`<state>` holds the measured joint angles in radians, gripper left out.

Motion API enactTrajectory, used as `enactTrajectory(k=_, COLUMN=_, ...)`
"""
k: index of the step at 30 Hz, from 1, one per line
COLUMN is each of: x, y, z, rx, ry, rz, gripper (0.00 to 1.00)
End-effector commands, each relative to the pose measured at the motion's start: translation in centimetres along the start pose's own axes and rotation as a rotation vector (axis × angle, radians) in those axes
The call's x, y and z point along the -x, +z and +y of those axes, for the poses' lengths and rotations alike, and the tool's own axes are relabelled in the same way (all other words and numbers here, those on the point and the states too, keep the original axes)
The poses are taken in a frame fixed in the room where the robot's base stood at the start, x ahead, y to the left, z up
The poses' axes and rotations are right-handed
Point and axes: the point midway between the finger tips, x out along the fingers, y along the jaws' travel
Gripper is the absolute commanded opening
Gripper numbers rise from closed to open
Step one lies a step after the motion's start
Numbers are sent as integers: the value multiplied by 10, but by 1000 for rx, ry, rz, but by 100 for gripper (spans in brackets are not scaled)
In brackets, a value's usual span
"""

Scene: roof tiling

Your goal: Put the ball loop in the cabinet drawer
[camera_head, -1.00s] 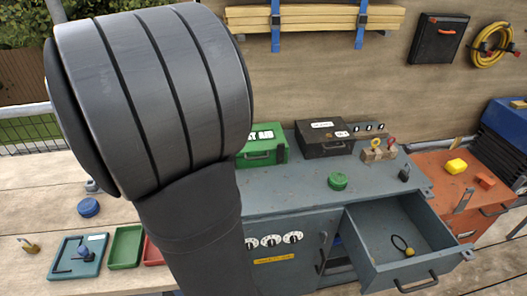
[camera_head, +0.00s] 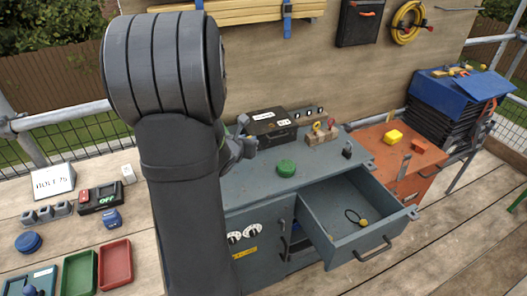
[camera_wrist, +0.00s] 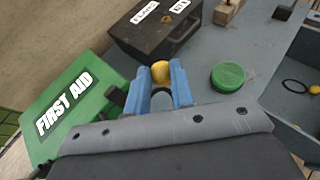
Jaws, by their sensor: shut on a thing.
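My gripper (camera_head: 243,143) is above the left part of the grey cabinet top. In the wrist view its blue fingers (camera_wrist: 163,88) are shut on a yellow ball (camera_wrist: 160,72), with a dark curved part just below the ball. How much of a loop hangs from it is hidden. The cabinet drawer (camera_head: 342,243) is pulled open, to the right of my gripper. A black ball loop (camera_head: 352,215) with a yellow ball lies inside it. That loop also shows at the right edge of the wrist view (camera_wrist: 294,86).
A green round tin (camera_head: 286,168), a black case (camera_head: 268,126) and a wooden block with hooks (camera_head: 319,133) stand on the cabinet top. A green first aid box (camera_wrist: 72,112) is near my gripper. Most of the drawer floor is bare.

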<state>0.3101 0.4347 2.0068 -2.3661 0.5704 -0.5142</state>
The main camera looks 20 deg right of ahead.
Motion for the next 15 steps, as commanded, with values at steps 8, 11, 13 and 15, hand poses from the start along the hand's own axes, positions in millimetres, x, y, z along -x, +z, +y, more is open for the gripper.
enactTrajectory(k=8, x=-18, y=-8, z=-73, rx=-69, ry=-152, rz=0, gripper=0)
enactTrajectory(k=11, x=-21, y=-11, z=-76, rx=-75, ry=-166, rz=1, gripper=0)
enactTrajectory(k=13, x=-25, y=-15, z=-69, rx=-76, ry=-168, rz=1, gripper=0)
enactTrajectory(k=15, x=-31, y=-22, z=-55, rx=-74, ry=-166, rz=2, gripper=0)
